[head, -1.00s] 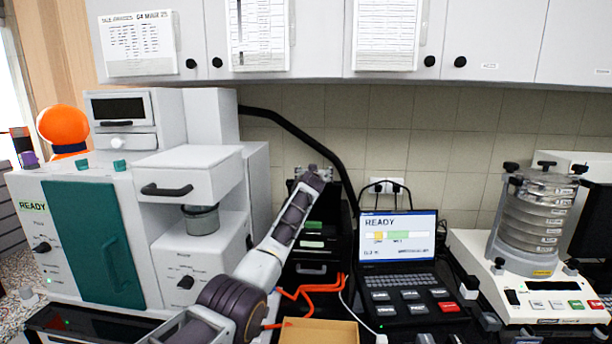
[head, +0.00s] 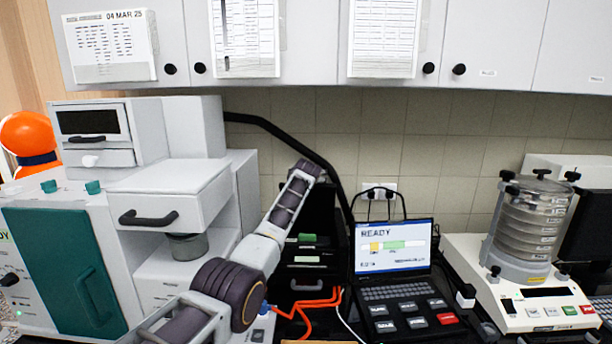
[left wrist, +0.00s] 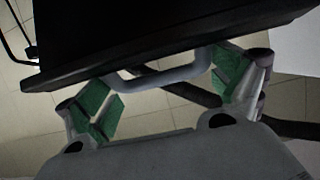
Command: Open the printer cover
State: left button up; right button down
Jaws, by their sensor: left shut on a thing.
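The printer is a black box (head: 306,258) with a green item in its open front, standing behind my left arm in the head view. In the left wrist view its dark cover (left wrist: 150,45) fills the upper part, with a grey bar handle (left wrist: 163,77) on its near edge. My left gripper (left wrist: 168,90) has its green-padded fingers at the two sides of this handle and is shut on it. In the head view the left gripper (head: 308,168) is at the top of the printer, and its fingertips are hard to make out. My right gripper is not in view.
A laptop (head: 396,246) reading READY stands right of the printer. A sieve shaker (head: 532,225) is further right. A large white and teal machine (head: 55,260) with a drawer (head: 170,195) stands on the left. Orange cables (head: 318,303) lie in front of the printer.

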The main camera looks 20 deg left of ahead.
pick_arm(q)
jog(key=shift+d+f, duration=0.1)
jog(key=shift+f, duration=0.6)
jog(key=o, duration=1.1)
jog(key=shift+d, duration=0.1)
jog(key=shift+w+r, duration=0.15)
jog(key=shift+r, duration=0.2)
jog(key=shift+s+r, duration=0.25)
jog(key=shift+s, duration=0.3)
jog(key=shift+v, duration=5.4)
jog(key=shift+d+f, duration=0.1)
jog(key=shift+d, duration=0.05)
